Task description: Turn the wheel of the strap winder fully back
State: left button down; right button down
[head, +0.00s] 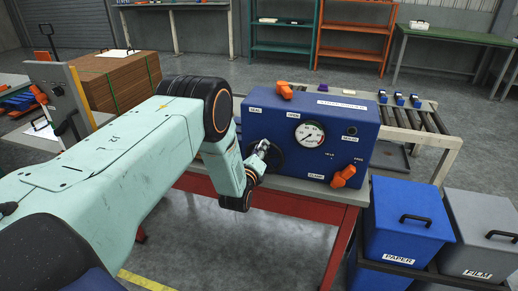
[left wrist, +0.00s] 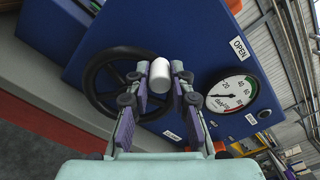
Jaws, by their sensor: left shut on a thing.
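The blue machine (head: 340,120) stands on a table with a red frame. Its black handwheel (head: 276,157) is on the left of the front face, partly hidden by my left gripper (head: 260,155). In the left wrist view the wheel (left wrist: 91,97) has a white knob handle (left wrist: 160,70) on its right side. My left gripper (left wrist: 159,84) is shut on this knob, one finger on each side of it. My right gripper is in neither view.
A round gauge (head: 310,134) is right of the wheel. An orange lever (head: 343,177) sits lower right, another orange part (head: 284,91) on top. Blue (head: 411,220) and grey (head: 485,235) bins stand at right; a roller conveyor (head: 425,118) is behind.

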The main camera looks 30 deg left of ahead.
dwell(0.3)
pick_arm(q)
jog(key=c, duration=1.2)
grip_release()
jog(key=shift+o, duration=0.2)
jog(key=shift+s, duration=0.15)
jog(key=v, duration=1.1)
jog(key=shift+s, duration=0.35)
jog(key=shift+d, duration=0.1)
